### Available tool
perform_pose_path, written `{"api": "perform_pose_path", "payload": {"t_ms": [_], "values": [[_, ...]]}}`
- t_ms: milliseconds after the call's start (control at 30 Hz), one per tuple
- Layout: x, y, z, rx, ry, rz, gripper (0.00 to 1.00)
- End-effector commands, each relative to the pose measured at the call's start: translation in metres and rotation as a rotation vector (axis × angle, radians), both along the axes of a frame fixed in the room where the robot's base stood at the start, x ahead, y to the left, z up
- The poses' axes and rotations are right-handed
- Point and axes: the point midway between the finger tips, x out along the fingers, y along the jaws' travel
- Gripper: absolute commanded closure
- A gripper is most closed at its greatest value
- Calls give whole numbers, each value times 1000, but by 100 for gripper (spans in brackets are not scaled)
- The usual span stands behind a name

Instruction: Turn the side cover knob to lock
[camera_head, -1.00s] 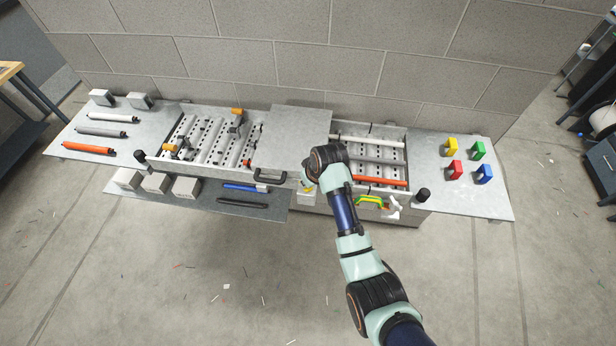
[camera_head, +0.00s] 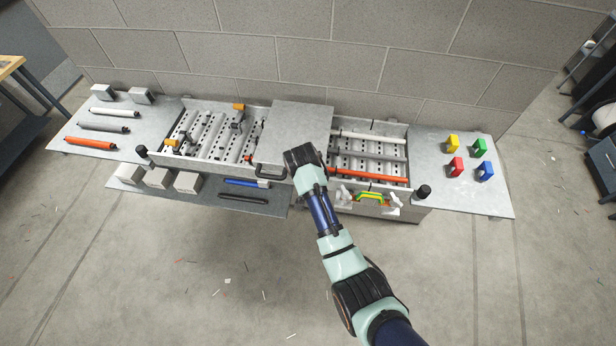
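The side cover (camera_head: 357,208) is on the front face of the conveyor unit, below the right-hand roller bay. A yellow-green curved handle (camera_head: 370,197) is on it. A white knob-like part (camera_head: 343,193) shows left of the handle and another white knob-like part (camera_head: 393,201) right of it. Their turn positions are too small to tell. My arm reaches up from the lower right, and its wrist end stands at the unit's front, left of the left white part. My gripper is hidden behind the wrist, so its fingers and any contact cannot be seen.
A grey sliding cover plate (camera_head: 293,125) lies over the middle of the rollers. Black posts (camera_head: 423,191) stand at the unit's front corners. Colored padlocks (camera_head: 456,167) sit on the right shelf. A lower front shelf (camera_head: 210,199) holds grey blocks and bars.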

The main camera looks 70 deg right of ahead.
Motion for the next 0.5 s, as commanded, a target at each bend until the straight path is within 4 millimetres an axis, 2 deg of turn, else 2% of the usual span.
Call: {"api": "perform_pose_path", "payload": {"t_ms": [500], "values": [[0, 0, 1, -2, -1, -39, 100]]}}
